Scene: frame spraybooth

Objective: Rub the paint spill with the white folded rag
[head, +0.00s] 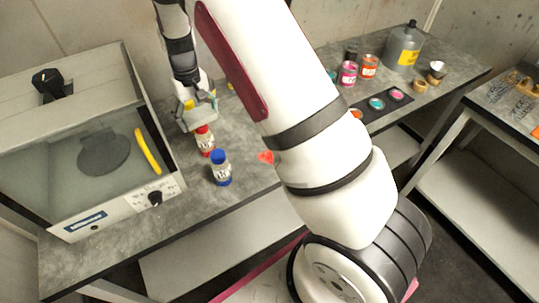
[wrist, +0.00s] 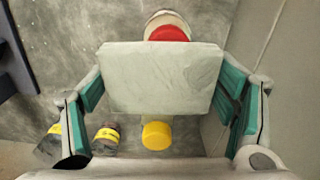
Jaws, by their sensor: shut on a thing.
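The white folded rag (wrist: 160,82) is a flat pale block between the teal finger pads of my gripper (wrist: 165,95). My gripper (head: 198,112) is shut on it, held above the grey bench behind the red bottle in the head view, where the rag (head: 199,121) shows as a small pale piece. A red-orange paint spill (head: 266,157) lies on the bench to the right of the gripper, partly hidden by my arm. The spill does not show clearly in the wrist view.
A red bottle (head: 205,141) and a blue-capped bottle (head: 221,168) stand close by the gripper. A glass-fronted booth (head: 100,140) is at left. Paint cans (head: 348,73) and a grey jug (head: 403,46) stand farther right. In the wrist view, a yellow cap (wrist: 157,136) shows below the rag.

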